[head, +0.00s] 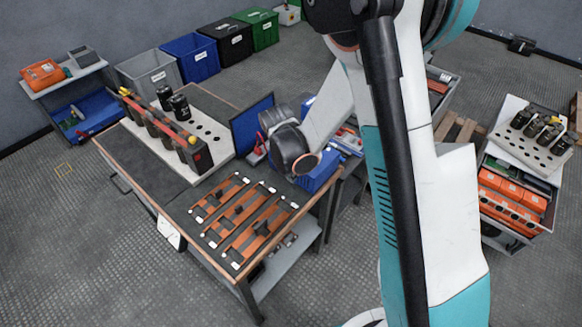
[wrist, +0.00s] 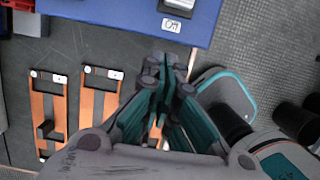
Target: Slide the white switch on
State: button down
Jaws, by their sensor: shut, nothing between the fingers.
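The white switch (wrist: 179,4) shows only in part at the top edge of the wrist view. It sits on a blue box (wrist: 130,12), just above a white label (wrist: 171,25) that reads "Off". My gripper (wrist: 167,62) is shut and empty, below the label in the wrist view and apart from the box in the picture. In the head view the dark end of my arm (head: 287,143) hangs over the right side of the workbench, by the blue box (head: 317,177). The switch and my fingertips cannot be made out there.
Orange copper bars (head: 243,222) lie at the bench's front right, also in the wrist view (wrist: 98,105). A white perforated board (head: 208,135) with black capacitors stands behind them. A tray of orange parts (head: 512,196) is at right.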

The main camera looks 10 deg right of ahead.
jog(key=shift+w+d+r+b, duration=0.1)
jog(key=shift+w+d+b, duration=0.1)
jog(key=shift+w+d, duration=0.55)
jog(key=shift+w+d+b, duration=0.15)
jog(key=shift+w+d, duration=0.25)
jog(key=shift+d, duration=0.5)
jog(key=shift+w+d, duration=0.85)
jog(key=shift+d, duration=0.3)
jog(key=shift+a, duration=0.1)
jog(key=shift+s+a, duration=0.1)
jog(key=shift+a, duration=0.05)
jog(key=s+a+r+p, duration=0.1)
jog(key=s+a+r, duration=0.1)
jog(key=r, duration=0.3)
jog(key=s+a+r+p, duration=0.1)
jog(key=a+r+p, duration=0.1)
jog(key=a+r, duration=0.1)
jog(key=shift+s+r, duration=0.35)
jog(key=shift+r, duration=0.55)
